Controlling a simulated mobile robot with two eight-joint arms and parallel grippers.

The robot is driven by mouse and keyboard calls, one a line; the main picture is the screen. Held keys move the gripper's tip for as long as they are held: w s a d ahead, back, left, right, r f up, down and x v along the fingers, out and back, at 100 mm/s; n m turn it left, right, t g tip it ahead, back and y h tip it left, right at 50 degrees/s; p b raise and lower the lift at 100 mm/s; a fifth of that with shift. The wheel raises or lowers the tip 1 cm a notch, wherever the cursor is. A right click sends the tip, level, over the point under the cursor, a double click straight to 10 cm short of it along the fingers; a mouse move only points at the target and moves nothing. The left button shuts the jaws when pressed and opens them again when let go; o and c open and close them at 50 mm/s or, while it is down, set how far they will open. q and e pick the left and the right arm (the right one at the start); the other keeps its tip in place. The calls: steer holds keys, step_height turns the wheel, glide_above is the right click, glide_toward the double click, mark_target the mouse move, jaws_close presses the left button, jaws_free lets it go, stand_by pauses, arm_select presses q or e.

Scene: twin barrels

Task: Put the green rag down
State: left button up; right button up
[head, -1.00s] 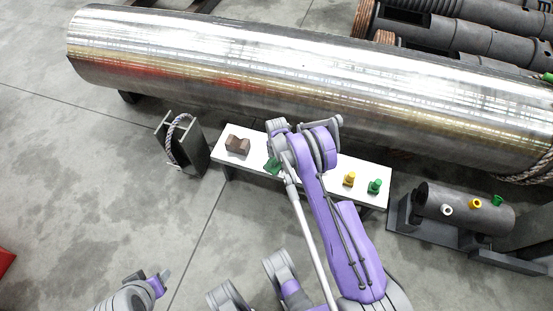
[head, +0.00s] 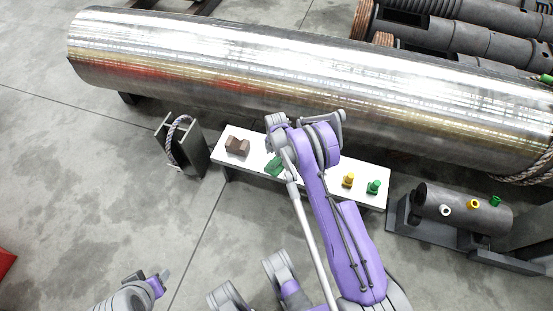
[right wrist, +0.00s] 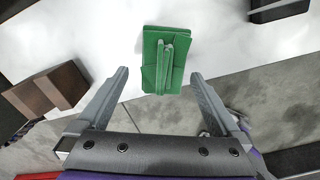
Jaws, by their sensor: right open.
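The green rag (head: 273,167) lies on the white bench (head: 226,161), partly hidden behind my right arm in the head view. In the right wrist view the folded green rag (right wrist: 164,60) lies flat on the white top, beyond the fingertips and between their lines. My right gripper (right wrist: 160,85) is open and empty, with its fingers apart and clear of the rag. My left gripper (head: 161,277) is low at the left over the floor, far from the bench; its jaws are too small to judge.
A brown notched block (head: 237,146) sits left of the rag. A yellow piece (head: 348,180) and a green piece (head: 374,187) stand at the bench's right. A large metal barrel (head: 300,80) lies behind. A box with rope (head: 183,145) stands left. A small dark cylinder (head: 460,208) is right.

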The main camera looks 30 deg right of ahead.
steer(key=s+a+r+m+t, duration=0.1)
steer(key=s+a+r+m, duration=0.2)
steer(key=r, duration=0.7)
steer(key=s+a+r+m+p, duration=0.1)
steer(key=s+a+r+m, duration=0.2)
steer(key=r, duration=0.7)
steer(key=s+a+r+m+t, duration=0.1)
steer(key=s+a+r+m, duration=0.2)
steer(key=r, duration=0.7)
steer(key=s+a+r+m+t, duration=0.1)
steer(key=s+a+r+m, duration=0.1)
steer(key=s+m, duration=0.4)
steer(key=s+a+r+m+t, duration=0.1)
steer(key=s+a+m, duration=0.3)
steer(key=s, duration=1.1)
steer(key=r+m, duration=0.1)
steer(key=m, duration=0.1)
steer(key=shift+s+r+m+t, duration=0.3)
steer(key=shift+s+r, duration=0.05)
steer(key=shift+r, duration=0.05)
steer(key=shift+a, duration=0.1)
